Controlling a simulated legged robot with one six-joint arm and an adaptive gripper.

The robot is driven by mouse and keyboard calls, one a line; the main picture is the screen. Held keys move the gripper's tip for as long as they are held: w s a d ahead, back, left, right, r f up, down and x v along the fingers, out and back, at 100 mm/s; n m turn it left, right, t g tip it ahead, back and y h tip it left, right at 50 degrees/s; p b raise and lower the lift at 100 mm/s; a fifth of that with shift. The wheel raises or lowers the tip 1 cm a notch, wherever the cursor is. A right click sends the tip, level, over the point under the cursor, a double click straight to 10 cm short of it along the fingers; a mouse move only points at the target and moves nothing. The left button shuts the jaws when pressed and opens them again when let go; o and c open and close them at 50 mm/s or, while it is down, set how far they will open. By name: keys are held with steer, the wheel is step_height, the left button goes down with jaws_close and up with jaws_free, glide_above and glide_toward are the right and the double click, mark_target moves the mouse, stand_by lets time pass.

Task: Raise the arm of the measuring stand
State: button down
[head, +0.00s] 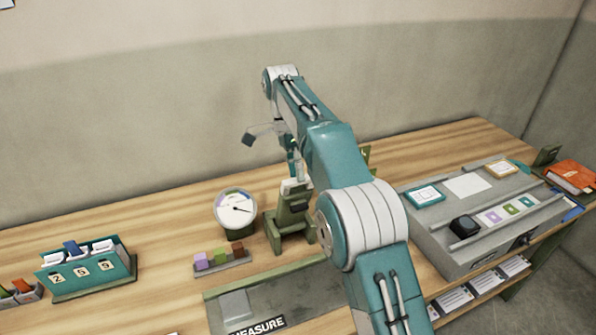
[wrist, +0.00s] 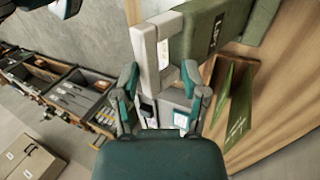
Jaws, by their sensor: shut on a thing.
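The measuring stand (head: 288,228) is a green block-like stand on the wooden table, partly hidden behind my arm in the head view. In the wrist view its green body (wrist: 207,30) carries a "LIFT" label. A pale grey handle-like frame (wrist: 150,50) beside it appears to be part of the stand's arm. My gripper (wrist: 160,80) has its two teal fingers around the lower part of this frame and is shut on it. The exact height of the stand's arm cannot be told.
A round dial gauge (head: 236,210) stands just left of the stand, with a rack of coloured blocks (head: 220,261) in front. A numbered green holder (head: 88,272) is further left. A grey console (head: 470,247) fills the right. A "MEASURE" plate (head: 257,327) lies in front.

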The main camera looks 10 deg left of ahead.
steer(key=shift+w+a+f, duration=0.1)
steer(key=shift+f, duration=0.45)
steer(key=c, duration=0.6)
jaws_free()
steer(key=shift+w+a+f, duration=0.1)
steer(key=shift+w, duration=0.05)
